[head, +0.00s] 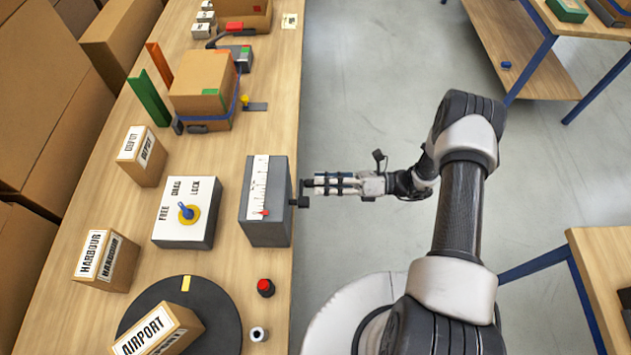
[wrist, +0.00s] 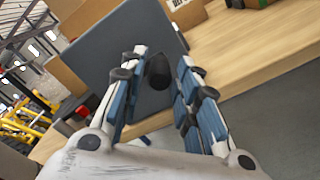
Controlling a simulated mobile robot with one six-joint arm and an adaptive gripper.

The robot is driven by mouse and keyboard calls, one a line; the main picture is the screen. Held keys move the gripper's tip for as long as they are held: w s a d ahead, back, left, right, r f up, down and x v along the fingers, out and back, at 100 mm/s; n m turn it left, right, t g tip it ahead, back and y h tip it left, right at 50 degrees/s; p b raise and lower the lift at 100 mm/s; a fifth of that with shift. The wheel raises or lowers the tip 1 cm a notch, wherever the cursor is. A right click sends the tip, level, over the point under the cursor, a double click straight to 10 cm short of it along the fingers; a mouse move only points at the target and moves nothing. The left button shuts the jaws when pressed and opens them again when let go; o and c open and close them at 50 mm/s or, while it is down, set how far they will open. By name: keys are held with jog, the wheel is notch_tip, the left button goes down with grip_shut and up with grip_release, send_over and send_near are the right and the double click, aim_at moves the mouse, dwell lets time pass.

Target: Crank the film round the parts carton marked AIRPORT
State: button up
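The parts carton marked AIRPORT (head: 160,330) sits on a dark round turntable (head: 222,318) at the bottom left, partly cut off by the frame. A grey box (head: 268,225) with a white scale and a red pointer low on it stands at the table's right edge. A black crank knob (head: 303,202) sticks out of its right side; it also shows in the wrist view (wrist: 158,72). My gripper (head: 308,186) is beside the knob, pointing at the box. In the wrist view its fingers are apart, with the knob between or just beyond their tips. I cannot make out any film.
A box marked FREE, DRAG, LOCK (head: 170,230) has a blue and yellow knob. Cartons marked HARBOUR (head: 122,268) and DEPOT (head: 150,172) stand left. A red button (head: 265,287) and a small white roll (head: 259,334) lie near the turntable.

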jog(key=shift+a, duration=1.35)
jog(key=shift+c, duration=0.3)
grip_shut()
